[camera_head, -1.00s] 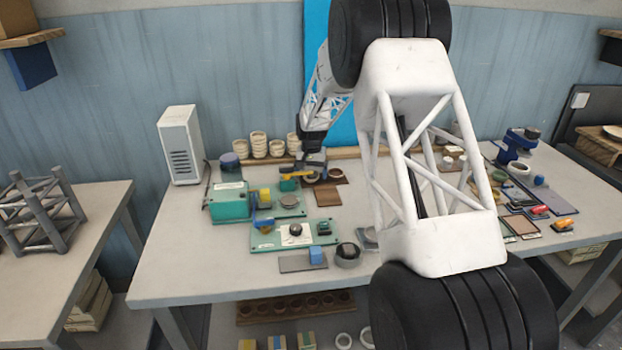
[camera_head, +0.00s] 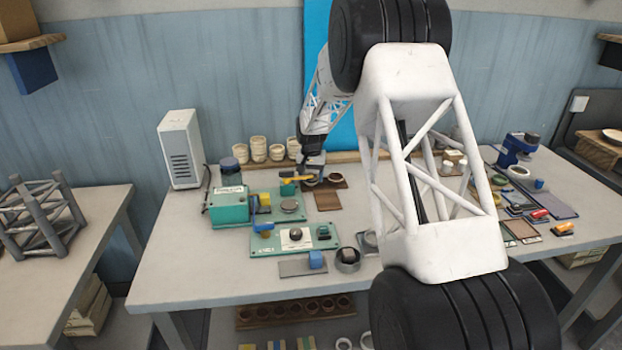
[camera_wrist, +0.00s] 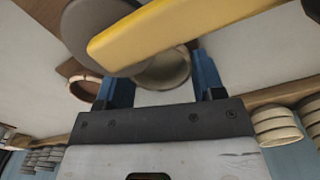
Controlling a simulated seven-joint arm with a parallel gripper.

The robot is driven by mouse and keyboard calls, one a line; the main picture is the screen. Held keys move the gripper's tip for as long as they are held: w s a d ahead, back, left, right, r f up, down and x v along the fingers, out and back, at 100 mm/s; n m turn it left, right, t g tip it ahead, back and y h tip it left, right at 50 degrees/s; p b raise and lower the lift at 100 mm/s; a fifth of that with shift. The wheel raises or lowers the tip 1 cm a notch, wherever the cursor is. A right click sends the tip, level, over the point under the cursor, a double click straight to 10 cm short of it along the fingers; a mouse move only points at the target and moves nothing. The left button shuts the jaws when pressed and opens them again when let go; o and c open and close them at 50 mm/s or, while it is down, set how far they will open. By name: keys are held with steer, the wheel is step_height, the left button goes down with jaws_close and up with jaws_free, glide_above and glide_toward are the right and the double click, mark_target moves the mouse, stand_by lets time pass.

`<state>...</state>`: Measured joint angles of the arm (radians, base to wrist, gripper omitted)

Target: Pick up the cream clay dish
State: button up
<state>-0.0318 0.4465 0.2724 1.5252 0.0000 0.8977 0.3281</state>
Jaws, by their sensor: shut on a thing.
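The cream clay dish (camera_wrist: 168,70) shows in the wrist view as a round, hollow piece between the two blue fingers of my gripper (camera_wrist: 163,88). My gripper is shut on it. A yellow bar and a grey disc in front hide part of the dish. In the head view my gripper (camera_head: 312,172) is over the back of the table, and the dish (camera_head: 312,182) shows only as a small patch below it. I cannot tell from these views how far the dish is above the table.
A yellow bar (camera_wrist: 190,28) lies close across the gripper's front. A brown-rimmed dish (camera_wrist: 86,88) is just left of the fingers. Stacked cream cups (camera_head: 258,149) stand at the back. A green machine (camera_head: 229,206) and a green panel (camera_head: 293,239) stand in front. The table's front left is clear.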

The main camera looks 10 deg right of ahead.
step_height(320, 180, up, 10)
steer(key=shift+f, duration=0.2)
stand_by(0.3)
steer(key=shift+s, duration=0.1)
stand_by(0.4)
